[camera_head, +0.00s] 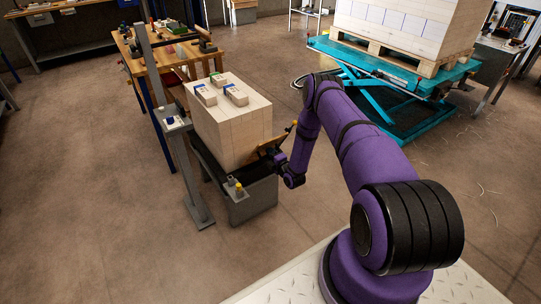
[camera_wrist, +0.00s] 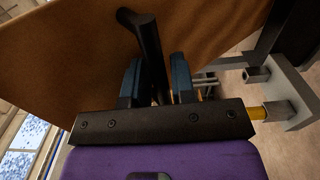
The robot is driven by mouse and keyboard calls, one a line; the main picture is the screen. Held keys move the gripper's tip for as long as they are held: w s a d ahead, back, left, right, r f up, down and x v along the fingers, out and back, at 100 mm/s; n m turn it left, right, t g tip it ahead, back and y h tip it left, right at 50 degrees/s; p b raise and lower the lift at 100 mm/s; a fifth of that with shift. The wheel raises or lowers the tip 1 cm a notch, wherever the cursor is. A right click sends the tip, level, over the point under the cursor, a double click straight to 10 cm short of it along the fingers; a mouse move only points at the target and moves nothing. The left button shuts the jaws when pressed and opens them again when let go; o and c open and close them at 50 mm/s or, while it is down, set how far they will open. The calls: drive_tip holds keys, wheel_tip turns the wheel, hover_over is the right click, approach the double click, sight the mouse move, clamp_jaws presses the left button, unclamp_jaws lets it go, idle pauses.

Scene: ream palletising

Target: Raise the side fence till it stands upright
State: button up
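The side fence is a brown wooden board (camera_head: 268,151) at the right side of the block of reams (camera_head: 232,122) in the head view. It looks tilted, not upright, and my arm partly hides it. In the wrist view the board (camera_wrist: 70,50) spans the upper picture, with a black bar handle (camera_wrist: 148,40) standing out from it. My gripper (camera_wrist: 157,82) has its two blue fingers on either side of this handle, close against it, and appears shut on it. In the head view my gripper (camera_head: 278,160) is small beside the fence.
The reams stand on a dark grey bench (camera_head: 246,196) with a grey post (camera_head: 190,170) at its left. Small boxes (camera_head: 220,92) lie on top. A wooden worktable (camera_head: 165,55) is behind. A teal lift table (camera_head: 385,70) with a loaded pallet stands back right. Floor between is clear.

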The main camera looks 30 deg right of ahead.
clamp_jaws()
drive_tip(key=shift+w, duration=0.1)
